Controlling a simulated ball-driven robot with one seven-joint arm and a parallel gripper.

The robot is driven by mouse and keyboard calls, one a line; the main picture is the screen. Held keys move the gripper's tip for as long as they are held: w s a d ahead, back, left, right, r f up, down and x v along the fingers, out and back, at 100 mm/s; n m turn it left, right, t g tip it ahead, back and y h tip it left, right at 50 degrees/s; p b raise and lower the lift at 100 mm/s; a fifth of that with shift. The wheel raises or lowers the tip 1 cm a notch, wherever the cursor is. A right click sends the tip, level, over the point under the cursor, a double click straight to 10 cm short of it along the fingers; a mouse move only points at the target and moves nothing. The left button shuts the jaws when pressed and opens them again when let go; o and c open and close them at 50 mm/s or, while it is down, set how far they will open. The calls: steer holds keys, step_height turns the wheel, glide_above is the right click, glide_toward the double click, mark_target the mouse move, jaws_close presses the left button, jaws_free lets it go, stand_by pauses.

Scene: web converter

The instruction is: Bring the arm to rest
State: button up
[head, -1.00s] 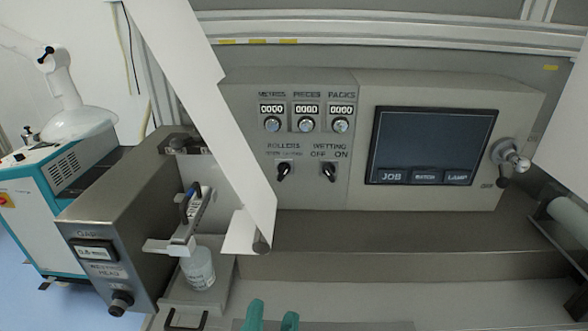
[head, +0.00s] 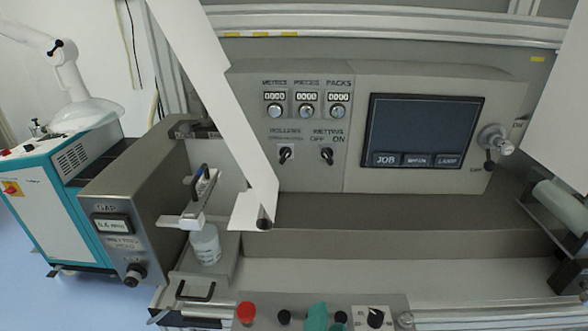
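The teal fingertips of my gripper (head: 318,318) show at the bottom edge of the head view, in front of the control strip with the buttons. The rest of the gripper and the arm are below the picture. I cannot tell how far apart the fingers are, and I see nothing held between them.
A red button (head: 246,313), a dark knob (head: 284,317) and a rotary switch (head: 375,317) sit close around the fingertips.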

steer(key=s+d+f+m+g+h, duration=0.1)
steer(key=s+d+f+m+g, duration=0.3)
steer(key=d+f+m+g, duration=0.7)
steer(key=s+d+f+m+g+y, duration=0.3)
steer(key=s+d+f+m, duration=0.8)
steer(key=s+f+m, duration=0.2)
steer(key=shift+s+d+f+m, duration=0.3)
steer(key=shift+s+d+f, duration=0.1)
steer(key=shift+s+f, duration=0.3)
